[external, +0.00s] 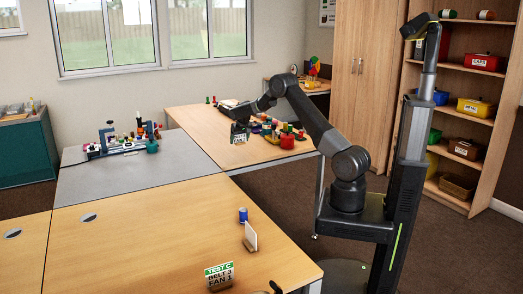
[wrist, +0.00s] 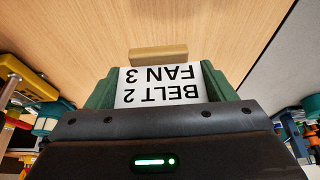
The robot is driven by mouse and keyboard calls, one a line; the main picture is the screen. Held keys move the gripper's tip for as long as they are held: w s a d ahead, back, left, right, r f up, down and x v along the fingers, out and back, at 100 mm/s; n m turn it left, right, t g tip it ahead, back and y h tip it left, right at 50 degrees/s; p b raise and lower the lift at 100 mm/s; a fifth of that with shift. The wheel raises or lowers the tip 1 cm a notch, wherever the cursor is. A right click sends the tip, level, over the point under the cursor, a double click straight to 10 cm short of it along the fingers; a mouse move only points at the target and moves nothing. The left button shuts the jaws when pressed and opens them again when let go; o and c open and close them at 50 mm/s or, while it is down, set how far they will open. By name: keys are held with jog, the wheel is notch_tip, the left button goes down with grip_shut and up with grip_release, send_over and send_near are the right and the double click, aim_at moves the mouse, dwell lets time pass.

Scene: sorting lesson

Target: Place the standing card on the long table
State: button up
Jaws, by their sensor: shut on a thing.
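A white card (wrist: 165,92) with black print "BELT 2 FAN 3", upside down in the wrist view, is gripped between the green fingers of my gripper (wrist: 158,88). Its wooden foot (wrist: 158,52) shows beyond the card. In the external view my gripper (external: 240,128) is low at the left part of the back wooden tabletop (external: 205,117), with the card small beneath it. I cannot tell whether the foot touches the wood. The front wooden tabletop (external: 130,250) is broad, and a grey tabletop (external: 120,178) lies between the two.
On the front table stand a "TEST C BELT 3 FAN 1" card (external: 219,276), another card (external: 251,236) and a blue can (external: 243,215). Several coloured items, including a red pot (external: 287,141), crowd right of my gripper. A model rig (external: 125,140) stands on the grey top.

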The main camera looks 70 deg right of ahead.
aim_at(241, 143)
jog(key=shift+f, duration=2.55)
jog(key=shift+f, duration=0.15)
jog(key=o, duration=1)
jog(key=shift+c, duration=0.2)
jog(key=shift+r, duration=0.25)
jog(key=v, duration=1.1)
jog(key=shift+a+r, duration=0.2)
jog(key=shift+r, duration=0.1)
jog(key=shift+s, duration=0.1)
